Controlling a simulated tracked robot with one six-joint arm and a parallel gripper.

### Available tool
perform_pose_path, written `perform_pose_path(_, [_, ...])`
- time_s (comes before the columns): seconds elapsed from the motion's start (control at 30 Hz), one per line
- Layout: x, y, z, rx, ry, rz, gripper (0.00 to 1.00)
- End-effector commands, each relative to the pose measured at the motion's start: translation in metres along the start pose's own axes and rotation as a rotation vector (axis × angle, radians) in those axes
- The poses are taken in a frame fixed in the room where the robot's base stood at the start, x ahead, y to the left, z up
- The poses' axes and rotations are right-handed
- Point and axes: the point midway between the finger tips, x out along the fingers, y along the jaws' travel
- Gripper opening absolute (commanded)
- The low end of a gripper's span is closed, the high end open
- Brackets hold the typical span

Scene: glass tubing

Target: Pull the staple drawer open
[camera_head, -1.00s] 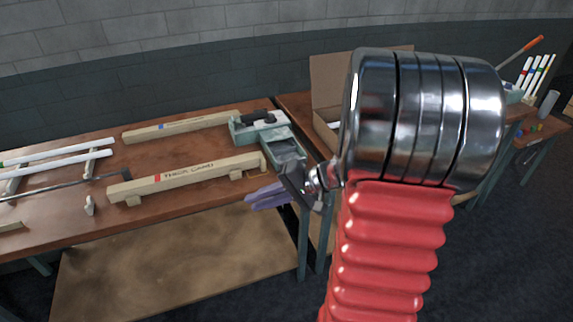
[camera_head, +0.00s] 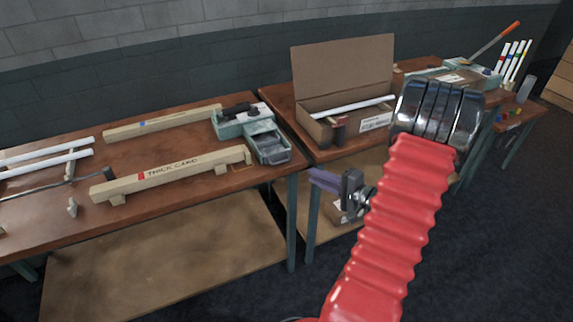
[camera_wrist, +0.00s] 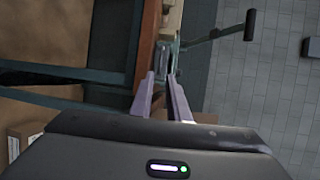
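The teal staple unit (camera_head: 243,121) stands at the right end of the left bench. Its grey drawer (camera_head: 270,148) sticks out from the front of the unit towards the bench's near right corner, showing an open tray. My gripper (camera_head: 313,177) has purple fingers and is to the right of and lower than the drawer, apart from it, beside the gap between the benches. In the wrist view the two fingers (camera_wrist: 161,76) stand apart with nothing held between them. A teal-grey part shows beyond their tips; I cannot tell exactly what it is.
A wooden rail marked THICK CARD (camera_head: 170,175) lies left of the drawer, with another rail (camera_head: 165,122) behind. An open cardboard box (camera_head: 345,115) holding a white tube stands on the right bench. My red arm covers part of that bench. Dark floor in front is clear.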

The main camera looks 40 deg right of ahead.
Motion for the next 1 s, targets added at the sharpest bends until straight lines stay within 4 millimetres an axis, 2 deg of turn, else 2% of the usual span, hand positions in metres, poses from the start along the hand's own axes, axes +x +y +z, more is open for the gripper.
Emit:
perform_pose_path(0.17, [0.002,0.0,0.001,0.0,-0.002,0.001,0.15])
perform_pose_path(0.37, [0.016,0.0,0.001,0.0,-0.004,0.002,0.15])
perform_pose_path(1.0, [0.11,0.001,0.002,-0.001,-0.005,0.002,0.15])
